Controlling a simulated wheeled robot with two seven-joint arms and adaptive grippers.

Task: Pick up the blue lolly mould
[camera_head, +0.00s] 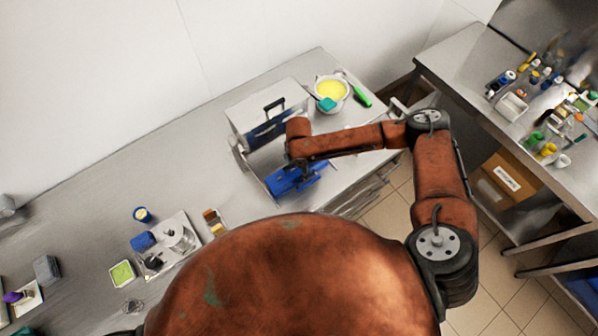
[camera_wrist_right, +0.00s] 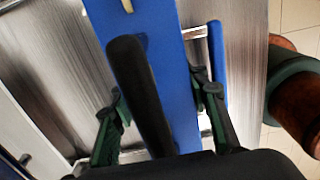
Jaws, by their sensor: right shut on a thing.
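The blue lolly mould (camera_head: 281,185) is at the front of the steel bench-top machine, under the end of my right arm. My right gripper (camera_head: 302,180) is at the mould and partly covers it. In the right wrist view the mould is a long blue body (camera_wrist_right: 167,65) between the two dark green and black fingers of my right gripper (camera_wrist_right: 160,105). The fingers are shut on it, one at each side. A black bar (camera_wrist_right: 140,95) crosses in front of the blue body. I cannot tell whether the mould touches the surface below. My left gripper is not in view.
The steel machine (camera_head: 254,101) with a black handle stands behind the gripper. A bowl of yellow mix (camera_head: 331,89) and a green-handled tool (camera_head: 361,97) are to its right. A tray (camera_head: 184,233) with a blue item and cups lies at the left. Bare counter (camera_head: 150,165) lies between.

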